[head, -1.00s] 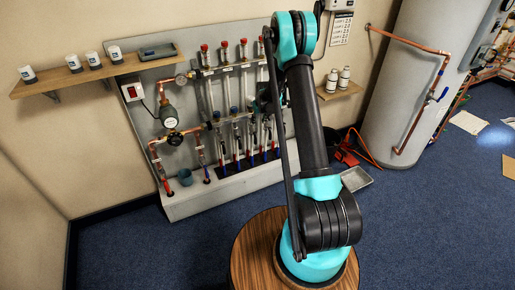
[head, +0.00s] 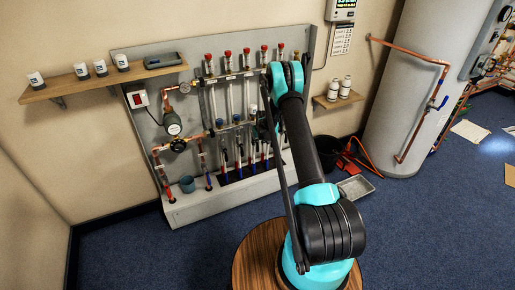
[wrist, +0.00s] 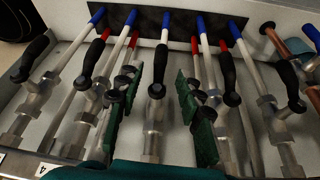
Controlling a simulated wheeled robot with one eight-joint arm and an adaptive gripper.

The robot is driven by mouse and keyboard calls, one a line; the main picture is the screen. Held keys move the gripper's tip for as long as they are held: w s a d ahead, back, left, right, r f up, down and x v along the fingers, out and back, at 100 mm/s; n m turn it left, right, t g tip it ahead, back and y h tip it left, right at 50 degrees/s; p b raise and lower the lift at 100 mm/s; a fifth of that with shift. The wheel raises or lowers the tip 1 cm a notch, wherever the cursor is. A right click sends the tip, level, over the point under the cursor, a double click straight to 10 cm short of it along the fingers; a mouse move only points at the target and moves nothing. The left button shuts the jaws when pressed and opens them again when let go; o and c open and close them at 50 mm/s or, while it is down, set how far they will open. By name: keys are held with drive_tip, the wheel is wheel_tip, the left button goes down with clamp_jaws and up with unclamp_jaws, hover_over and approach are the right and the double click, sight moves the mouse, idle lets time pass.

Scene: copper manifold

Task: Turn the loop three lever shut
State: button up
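In the wrist view a black-handled lever (wrist: 158,68) on a metal valve stands between the two green fingers of my gripper (wrist: 153,108). It looks roughly in line with its pipe. The fingers are apart, one on each side of the lever, with visible gaps. A tag reading 4 shows at the lower left; no tag for loop three is readable, so this lever's number is not confirmed. In the head view the manifold board (head: 135,60) is behind my arm, and my gripper is mostly hidden there.
Neighbouring black levers (wrist: 94,56) and (wrist: 229,78) stand close on both sides. Copper pipe (wrist: 285,42) is at the right of the wrist view. A shelf (head: 110,75) is at the left.

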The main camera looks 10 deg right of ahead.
sight(258, 146)
drive_tip(key=shift+x, duration=2.85)
drive_tip(key=shift+c, duration=0.6)
clamp_jaws()
